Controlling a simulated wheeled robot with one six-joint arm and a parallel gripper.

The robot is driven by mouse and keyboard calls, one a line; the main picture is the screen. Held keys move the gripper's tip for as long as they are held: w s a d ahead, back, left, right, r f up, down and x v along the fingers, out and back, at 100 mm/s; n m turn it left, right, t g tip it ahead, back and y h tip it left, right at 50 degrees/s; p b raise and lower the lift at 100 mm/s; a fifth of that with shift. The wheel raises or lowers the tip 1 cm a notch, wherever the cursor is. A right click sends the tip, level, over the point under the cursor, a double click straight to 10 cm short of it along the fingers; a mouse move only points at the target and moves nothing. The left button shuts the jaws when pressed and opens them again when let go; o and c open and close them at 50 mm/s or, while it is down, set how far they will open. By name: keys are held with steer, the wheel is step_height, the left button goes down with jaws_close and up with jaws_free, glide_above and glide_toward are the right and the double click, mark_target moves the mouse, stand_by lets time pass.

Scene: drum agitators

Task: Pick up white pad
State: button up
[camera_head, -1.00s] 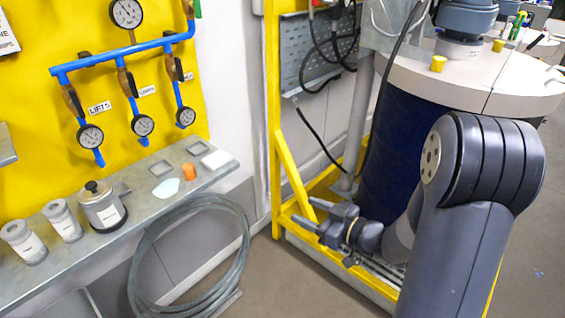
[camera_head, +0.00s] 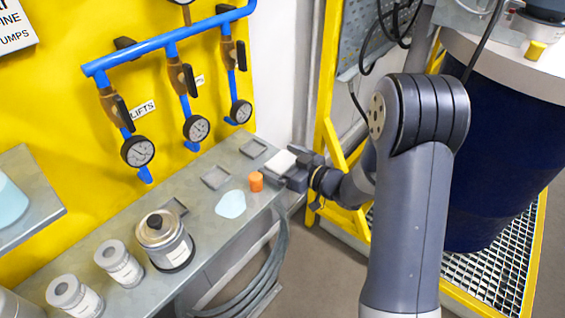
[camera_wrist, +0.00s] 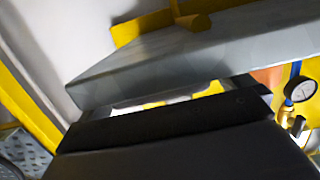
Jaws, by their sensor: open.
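The white pad (camera_head: 280,162) is a small pale block at the right end of the grey shelf in the head view. My gripper (camera_head: 299,170) is open at the shelf's right end, close against the pad's right side. Its fingers partly hide that side, so I cannot tell whether the pad lies between them or whether they touch it. In the wrist view, a dark gripper part fills the lower picture, and I cannot make out the pad for certain.
An orange cylinder (camera_head: 256,181) and a pale blue flat patch (camera_head: 230,204) lie left of the pad on the shelf (camera_head: 205,232). A lidded canister (camera_head: 165,240) stands farther left. Gauges on blue pipes (camera_head: 175,42) hang above. A yellow frame (camera_head: 323,95) rises behind my arm.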

steer(key=shift+c, duration=0.2)
steer(key=c, duration=1)
steer(key=shift+o, duration=0.2)
steer(key=shift+r, duration=0.1)
